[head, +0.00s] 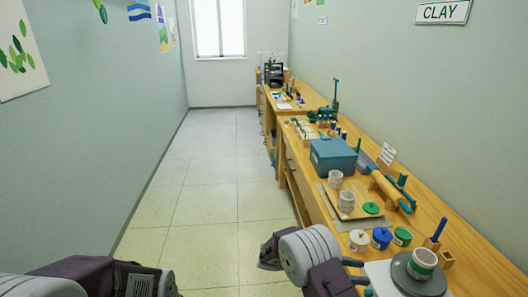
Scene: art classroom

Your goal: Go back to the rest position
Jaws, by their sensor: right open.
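My right gripper (362,276) is at the bottom right, by the front edge of the wooden counter (452,225). Its dark fingers are apart, with nothing seen between them, and point toward a white board (381,280) under a grey turntable (420,272). A white cup with a green label (422,264) stands on the turntable. I cannot tell whether the fingers touch the board. Part of my left arm shows at the bottom left, over the floor; its gripper is not seen.
Along the counter are white, blue and green-labelled jars (381,238), a wooden tray (352,212) with white cups, a teal box (333,156) and a rolling pin (388,188). The tiled floor (205,195) is clear up to the window wall.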

